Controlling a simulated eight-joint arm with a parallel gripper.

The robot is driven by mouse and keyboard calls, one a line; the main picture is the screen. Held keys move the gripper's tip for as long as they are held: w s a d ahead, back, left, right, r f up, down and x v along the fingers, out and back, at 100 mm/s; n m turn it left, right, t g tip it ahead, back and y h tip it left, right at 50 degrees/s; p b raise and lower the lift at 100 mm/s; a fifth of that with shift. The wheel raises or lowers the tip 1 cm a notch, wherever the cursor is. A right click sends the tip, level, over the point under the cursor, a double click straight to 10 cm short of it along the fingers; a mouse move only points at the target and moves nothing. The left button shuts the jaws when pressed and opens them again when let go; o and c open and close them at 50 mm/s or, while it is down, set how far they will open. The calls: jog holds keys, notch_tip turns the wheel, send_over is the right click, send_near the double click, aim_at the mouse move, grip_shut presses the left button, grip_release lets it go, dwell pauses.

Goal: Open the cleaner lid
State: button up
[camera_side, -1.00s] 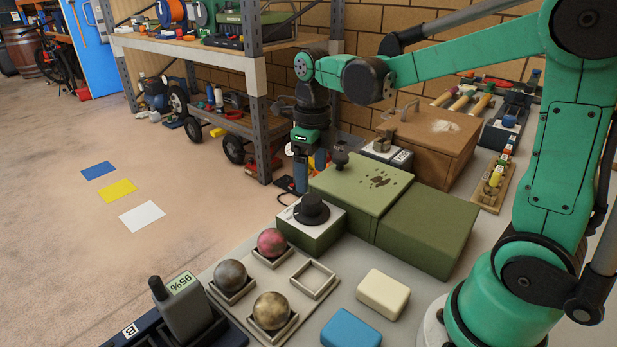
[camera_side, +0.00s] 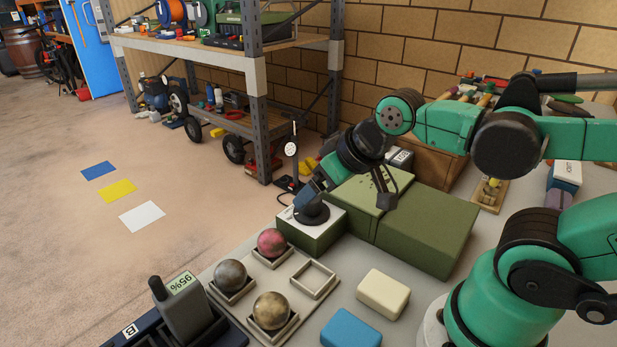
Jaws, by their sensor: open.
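The cleaner is a green box whose lid (camera_side: 345,203) lies flat and closed on its left part, beside a plain green section (camera_side: 428,225). A grey-white control block with a black round dial (camera_side: 312,213) adjoins it at the front left. My gripper (camera_side: 308,195) is open, tilted down to the left, with its blue fingertips at or just above the dial. Whether they touch it I cannot tell.
A ball tray (camera_side: 281,263) holding three balls, with one empty square, is in front. A cream block (camera_side: 382,293), a blue block (camera_side: 350,328) and a grey handset (camera_side: 182,307) stand nearby. A wooden box (camera_side: 436,165) is behind the cleaner.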

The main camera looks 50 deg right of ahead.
jog(key=shift+n, duration=0.3)
jog(key=shift+c, duration=0.2)
